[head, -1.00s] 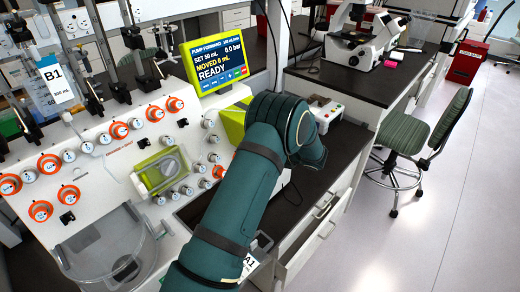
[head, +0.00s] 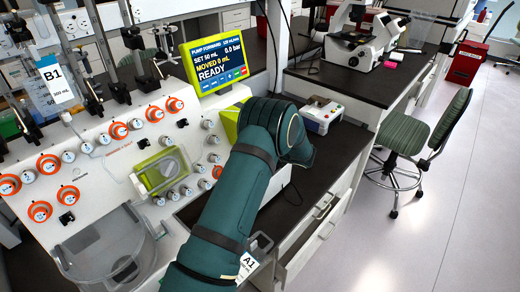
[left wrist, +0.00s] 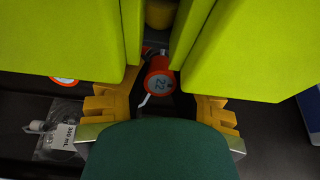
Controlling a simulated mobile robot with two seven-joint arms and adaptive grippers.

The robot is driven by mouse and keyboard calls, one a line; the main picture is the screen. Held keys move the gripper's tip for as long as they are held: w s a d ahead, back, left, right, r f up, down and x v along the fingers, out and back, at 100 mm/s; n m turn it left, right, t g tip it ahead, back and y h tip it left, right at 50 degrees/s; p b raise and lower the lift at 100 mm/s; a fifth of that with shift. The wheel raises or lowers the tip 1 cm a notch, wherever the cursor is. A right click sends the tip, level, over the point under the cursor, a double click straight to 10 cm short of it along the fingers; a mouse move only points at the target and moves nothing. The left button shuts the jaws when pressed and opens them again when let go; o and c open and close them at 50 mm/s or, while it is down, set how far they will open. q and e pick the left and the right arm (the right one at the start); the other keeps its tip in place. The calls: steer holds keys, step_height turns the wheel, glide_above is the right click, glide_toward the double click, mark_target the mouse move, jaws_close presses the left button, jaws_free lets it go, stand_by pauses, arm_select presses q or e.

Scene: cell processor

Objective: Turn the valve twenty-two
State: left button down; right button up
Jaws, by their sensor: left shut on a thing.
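My left arm crosses the middle of the head view and hides its hand and the spot it reaches. In the left wrist view, valve twenty-two (left wrist: 160,84) has an orange body and a grey cap marked 22, with the number turned on its side. My left gripper (left wrist: 158,100) is around it, tan fingers on either side, shut on the valve. Lime-green parts flank the valve above. My right gripper is in neither view.
The white cell processor panel (head: 100,170) carries several numbered orange-collared valves. A lime-framed screen (head: 215,65) reads READY. A small white device (head: 322,115) stands on the dark bench, right of my arm. A clear bag (left wrist: 60,135) shows in the wrist view.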

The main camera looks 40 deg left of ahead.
arm_select(q)
steer(key=shift+f+n+b, duration=0.2)
steer(key=shift+n+b, duration=0.7)
steer(key=shift+b, duration=0.25)
steer(key=shift+r+n+b, duration=0.1)
steer(key=shift+n+b, duration=0.3)
steer(key=shift+n, duration=0.2)
steer(key=c, duration=0.7)
jaws_free()
steer(key=shift+c, duration=0.2)
steer(key=shift+r, duration=0.1)
steer(key=w+v, duration=0.1)
steer(key=v, duration=1.1)
steer(key=shift+s, duration=0.45)
